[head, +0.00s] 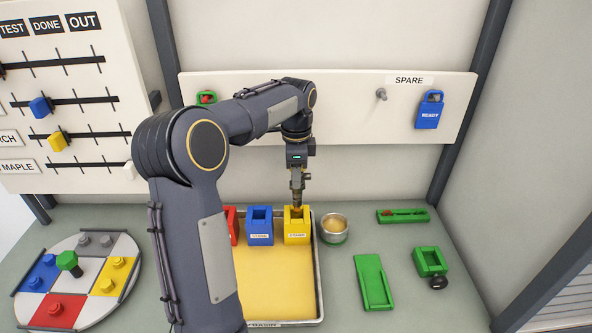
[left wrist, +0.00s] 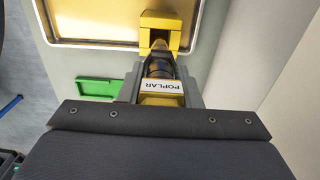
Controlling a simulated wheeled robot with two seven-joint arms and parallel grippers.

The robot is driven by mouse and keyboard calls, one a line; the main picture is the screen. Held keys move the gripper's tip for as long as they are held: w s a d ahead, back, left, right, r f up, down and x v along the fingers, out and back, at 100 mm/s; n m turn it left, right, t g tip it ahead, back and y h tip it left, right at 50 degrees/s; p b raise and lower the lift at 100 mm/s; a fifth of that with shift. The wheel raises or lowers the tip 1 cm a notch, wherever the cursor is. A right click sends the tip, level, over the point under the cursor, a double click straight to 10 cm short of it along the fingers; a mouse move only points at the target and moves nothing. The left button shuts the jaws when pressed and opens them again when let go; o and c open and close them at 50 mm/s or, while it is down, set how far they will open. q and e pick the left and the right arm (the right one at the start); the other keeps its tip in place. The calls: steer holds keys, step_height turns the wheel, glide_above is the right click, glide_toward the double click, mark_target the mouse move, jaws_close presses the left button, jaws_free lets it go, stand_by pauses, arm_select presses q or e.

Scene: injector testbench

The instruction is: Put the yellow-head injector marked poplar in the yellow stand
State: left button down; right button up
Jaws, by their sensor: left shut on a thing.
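The yellow stand (head: 297,236) is the rightmost of the stands in the tray, in the head view. My left gripper (head: 297,188) is right above it, pointing down. In the left wrist view my left gripper (left wrist: 165,90) is shut on the injector marked POPLAR (left wrist: 162,86), whose label faces the camera. The injector's lower end reaches the opening of the yellow stand, which also shows in the left wrist view (left wrist: 172,22). I cannot tell how deep it sits. My right gripper is not in view.
The blue stand (head: 260,232) and the partly hidden red stand (head: 233,228) are left of the yellow one. The yellow-floored tray (head: 320,285) holds them. A metal cup (head: 334,228) stands just right. Green parts (head: 373,283) lie further right; a coloured turntable (head: 75,280) is left.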

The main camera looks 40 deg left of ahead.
mark_target(296, 205)
arm_select(q)
steer(key=shift+f, duration=0.35)
steer(key=shift+f+b, duration=0.65)
steer(key=shift+f, duration=0.25)
steer(key=shift+f+b, duration=2)
steer(key=shift+f, duration=1.45)
steer(key=shift+f, duration=0.1)
steer(key=c, duration=1)
jaws_free()
steer(key=shift+o, duration=0.2)
steer(key=shift+s, duration=0.1)
